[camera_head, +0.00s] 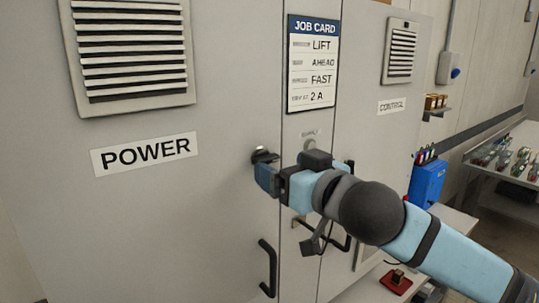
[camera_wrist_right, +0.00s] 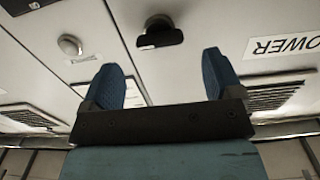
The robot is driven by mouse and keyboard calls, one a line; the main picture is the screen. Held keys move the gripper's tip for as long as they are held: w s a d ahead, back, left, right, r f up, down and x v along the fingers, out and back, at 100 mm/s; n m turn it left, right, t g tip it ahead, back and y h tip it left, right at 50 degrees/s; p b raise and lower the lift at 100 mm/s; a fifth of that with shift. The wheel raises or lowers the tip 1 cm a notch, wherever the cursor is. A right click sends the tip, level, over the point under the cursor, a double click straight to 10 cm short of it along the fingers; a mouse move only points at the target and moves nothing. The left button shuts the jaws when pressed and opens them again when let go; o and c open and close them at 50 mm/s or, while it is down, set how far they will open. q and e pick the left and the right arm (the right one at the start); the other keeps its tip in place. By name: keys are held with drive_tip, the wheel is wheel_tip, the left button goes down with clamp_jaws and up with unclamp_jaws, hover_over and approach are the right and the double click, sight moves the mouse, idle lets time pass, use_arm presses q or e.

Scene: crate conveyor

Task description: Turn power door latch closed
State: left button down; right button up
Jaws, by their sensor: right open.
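The power door (camera_head: 130,220) is a grey cabinet door with a POWER label (camera_head: 146,154) and looks shut. Its dark latch (camera_head: 263,155) is a small knob near the door's right edge. It also shows in the right wrist view (camera_wrist_right: 160,34), as a round base with a short dark bar lying about level in that picture. My right gripper (camera_head: 267,178) is open in front of the latch, partly covering it in the head view. In the right wrist view its two blue fingers (camera_wrist_right: 161,62) stand apart, with the latch beyond and between their tips, not gripped. My left gripper is out of view.
A black pull handle (camera_head: 267,268) stands out below the latch. A job card (camera_head: 312,63) hangs on the strip between the doors, with a round pale fitting (camera_wrist_right: 70,45) beside the latch. The control door (camera_head: 375,135) is at right. A blue box (camera_head: 427,182) stands beyond my right arm.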

sight(270, 160)
drive_tip(key=x, duration=0.5)
drive_tip(key=shift+p, duration=0.35)
drive_tip(key=c, duration=0.9)
